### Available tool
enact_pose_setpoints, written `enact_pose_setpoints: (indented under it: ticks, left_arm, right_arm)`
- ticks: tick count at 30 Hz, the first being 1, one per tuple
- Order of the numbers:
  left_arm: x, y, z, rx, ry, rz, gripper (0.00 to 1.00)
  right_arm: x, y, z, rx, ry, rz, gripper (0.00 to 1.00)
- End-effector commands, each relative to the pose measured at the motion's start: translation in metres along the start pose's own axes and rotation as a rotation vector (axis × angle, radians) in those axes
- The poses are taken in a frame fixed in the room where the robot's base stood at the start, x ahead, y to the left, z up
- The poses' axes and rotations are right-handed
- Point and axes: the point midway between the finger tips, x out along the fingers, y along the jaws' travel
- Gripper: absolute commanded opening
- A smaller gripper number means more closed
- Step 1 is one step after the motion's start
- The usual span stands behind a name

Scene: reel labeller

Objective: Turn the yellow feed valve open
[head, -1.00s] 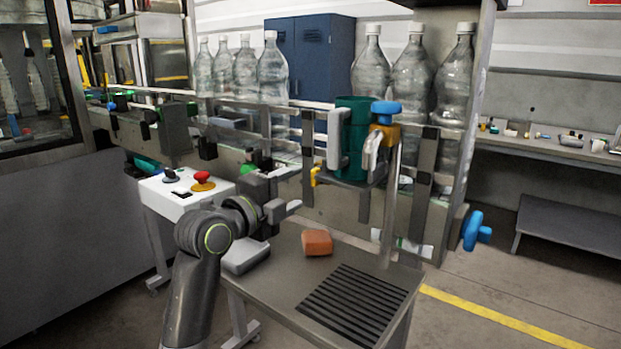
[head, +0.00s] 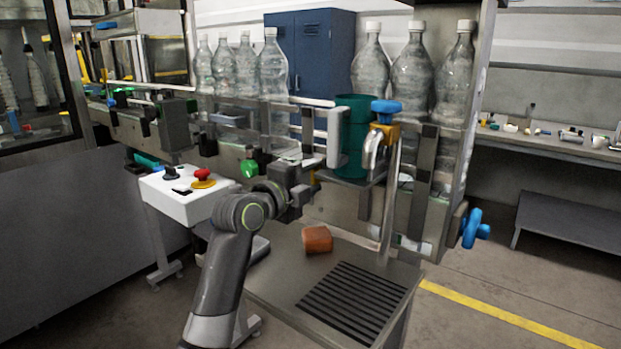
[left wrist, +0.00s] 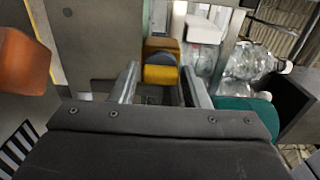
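The yellow feed valve (left wrist: 160,74) shows in the left wrist view as a yellow rounded handle in front of a darker yellow block. My left gripper (left wrist: 161,72) is open, with one finger on each side of the yellow handle and visible gaps between. I cannot tell whether either finger touches the valve. My right gripper is not in view.
An orange-brown block (head: 317,239) lies on the metal table (head: 285,270) below the gripper, beside a black grille (head: 350,300). A tap with a blue knob (head: 386,107) stands right of the canister. A white control box (head: 185,208) with a red button is at left.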

Motion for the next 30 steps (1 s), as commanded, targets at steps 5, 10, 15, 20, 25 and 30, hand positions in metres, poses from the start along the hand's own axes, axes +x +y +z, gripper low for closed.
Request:
enact_pose_setpoints:
  ticks: [5, 10, 15, 20, 25, 30]
  left_arm:
    - [-0.0001, 0.0001, 0.0000, 0.000, 0.000, 0.000, 0.18]
    - [-0.0002, 0.0003, 0.0001, -0.003, 0.000, 0.001, 0.11]
    - [-0.0002, 0.0002, 0.0001, -0.033, 0.000, 0.001, 0.11]
    - [-0.0002, -0.0001, 0.0001, -0.107, 0.000, 0.001, 0.11]
    - [-0.0002, -0.0006, 0.0001, -0.236, 0.000, 0.001, 0.11]
    - [-0.0002, -0.0010, 0.0001, -0.395, 0.000, 0.002, 0.11]
  right_arm:
    - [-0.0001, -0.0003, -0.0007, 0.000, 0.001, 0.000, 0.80]
    - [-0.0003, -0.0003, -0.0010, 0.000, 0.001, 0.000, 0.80]
    - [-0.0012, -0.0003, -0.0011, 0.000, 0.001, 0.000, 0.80]
    - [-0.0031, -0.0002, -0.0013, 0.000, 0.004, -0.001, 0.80]
    - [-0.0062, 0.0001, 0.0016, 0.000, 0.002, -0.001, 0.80]
    - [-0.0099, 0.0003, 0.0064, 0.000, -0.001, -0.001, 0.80]
